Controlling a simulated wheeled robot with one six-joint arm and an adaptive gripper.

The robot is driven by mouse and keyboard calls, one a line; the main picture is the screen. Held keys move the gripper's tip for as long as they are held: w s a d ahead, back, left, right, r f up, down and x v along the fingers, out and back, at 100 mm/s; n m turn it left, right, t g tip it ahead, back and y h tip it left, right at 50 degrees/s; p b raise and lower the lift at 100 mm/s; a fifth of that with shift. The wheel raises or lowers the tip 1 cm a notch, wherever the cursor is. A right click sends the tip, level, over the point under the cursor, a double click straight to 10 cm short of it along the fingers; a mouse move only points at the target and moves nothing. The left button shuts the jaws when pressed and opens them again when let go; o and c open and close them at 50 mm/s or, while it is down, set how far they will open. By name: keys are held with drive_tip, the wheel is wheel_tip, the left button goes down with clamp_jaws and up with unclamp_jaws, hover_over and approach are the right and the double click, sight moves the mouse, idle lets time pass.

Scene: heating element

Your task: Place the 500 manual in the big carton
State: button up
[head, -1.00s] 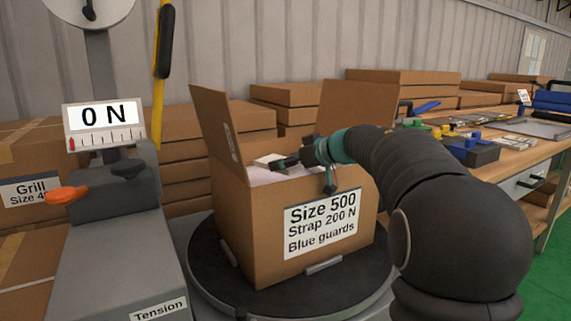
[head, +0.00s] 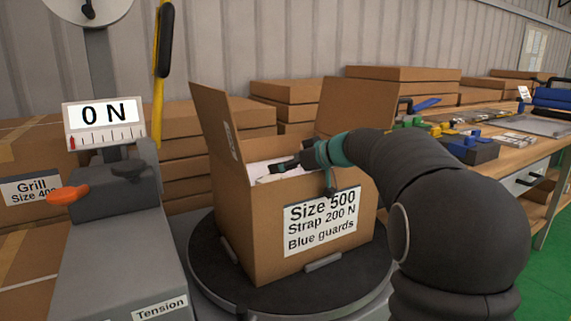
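The big carton (head: 265,232) stands open on a round dark turntable, its label reading "Size 500, Strap 200 N, Blue guards". Two flaps stand up at its left and back right. My gripper (head: 278,168) reaches in from the right over the carton's front edge, with its fingertips low in the opening. A pale, flat surface (head: 258,171) shows inside, around and below the fingertips. I cannot tell how much of it is the 500 manual and how much is other contents. The front wall hides the rest, and the finger gap is too small to read.
A grey tension unit (head: 110,210) with an orange handle and a "0 N" display (head: 104,117) stands left of the carton. Stacked flat cartons (head: 290,93) line the wall behind. A workbench (head: 515,155) with tools and parts is at the right.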

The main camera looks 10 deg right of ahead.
drive_tip(key=shift+r+b, duration=0.55)
drive_tip(key=shift+b, duration=0.05)
drive_tip(key=p+v, duration=0.2)
drive_tip(key=v, duration=1)
drive_tip(key=shift+r, duration=0.15)
wheel_tip(320, 180, up, 7)
drive_tip(key=a+m+t+h, duration=0.2)
drive_tip(key=t+h, duration=0.1)
drive_tip(key=t, duration=0.3)
drive_tip(key=s+d+m+t+h, duration=0.1)
drive_tip(key=s+d+m+h, duration=0.2)
drive_tip(key=s+m+h, duration=0.3)
drive_tip(key=s+a+f+g, duration=0.3)
drive_tip(key=s+f+g, duration=0.1)
drive_tip(key=s+f, duration=0.5)
drive_tip(key=s+a+f+g, duration=0.2)
drive_tip(key=s+f+g, duration=0.2)
drive_tip(key=s+f, duration=0.5)
drive_tip(key=s+a+f+g, duration=0.3)
drive_tip(key=s+f, duration=0.6)
drive_tip(key=f, duration=0.1)
drive_tip(key=shift+a+g, duration=0.3)
drive_tip(key=shift+g, duration=0.1)
